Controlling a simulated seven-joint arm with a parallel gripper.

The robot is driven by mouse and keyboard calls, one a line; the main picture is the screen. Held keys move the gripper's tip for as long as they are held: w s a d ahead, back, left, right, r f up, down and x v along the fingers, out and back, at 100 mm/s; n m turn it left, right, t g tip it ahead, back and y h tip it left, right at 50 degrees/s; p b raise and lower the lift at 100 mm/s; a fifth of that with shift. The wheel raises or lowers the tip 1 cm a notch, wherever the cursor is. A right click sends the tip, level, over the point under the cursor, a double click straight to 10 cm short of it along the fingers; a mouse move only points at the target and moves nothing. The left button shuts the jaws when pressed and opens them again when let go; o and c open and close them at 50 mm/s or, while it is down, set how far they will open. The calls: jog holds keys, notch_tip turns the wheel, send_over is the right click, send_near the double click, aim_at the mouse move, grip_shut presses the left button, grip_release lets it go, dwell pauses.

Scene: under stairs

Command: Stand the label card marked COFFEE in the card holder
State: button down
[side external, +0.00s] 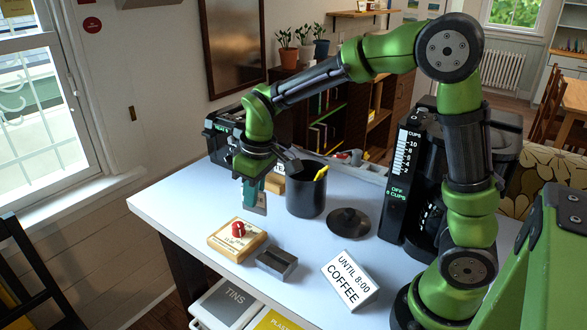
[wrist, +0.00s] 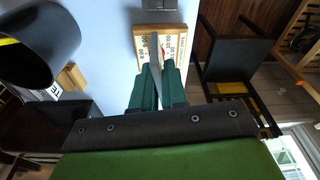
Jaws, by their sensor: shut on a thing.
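My gripper (side external: 252,192) is shut on a thin grey card (side external: 259,204), held upright above the table's left part. In the wrist view the card (wrist: 154,58) shows nearly edge-on between the fingertips (wrist: 157,84); its marking cannot be read. The grey slotted block (side external: 276,263), which looks like the card holder, lies on the table below and right of my gripper, with nothing seen in it. Its near part (wrist: 160,4) shows at the wrist view's top edge. A white tilted sign (side external: 349,281) reading "UNTIL 8:00 COFFEE" stands right of the holder.
A wooden board with a red knob (side external: 238,231) lies left of the holder. A black pot (side external: 306,197) with a yellow-handled thing, its lid (side external: 349,222) and a coffee machine (side external: 400,185) stand behind. A wooden block (side external: 275,183) is partly hidden. Bins sit below the table's front edge.

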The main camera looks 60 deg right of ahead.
jog(key=shift+s+a+f+m, duration=0.1)
jog(key=shift+s+f+m, duration=0.25)
jog(key=shift+s+f, duration=0.9)
jog(key=shift+s+a+f+m, duration=0.1)
jog(key=shift+s+f+m, duration=0.4)
jog(key=shift+f, duration=1.3)
jog(key=shift+s+a+f+m, duration=0.1)
jog(key=shift+s+f+m, duration=0.05)
jog(key=shift+s+f, duration=1.2)
jog(key=shift+w+f, duration=0.1)
jog(key=shift+f, duration=1.45)
jog(key=c, duration=0.6)
grip_release()
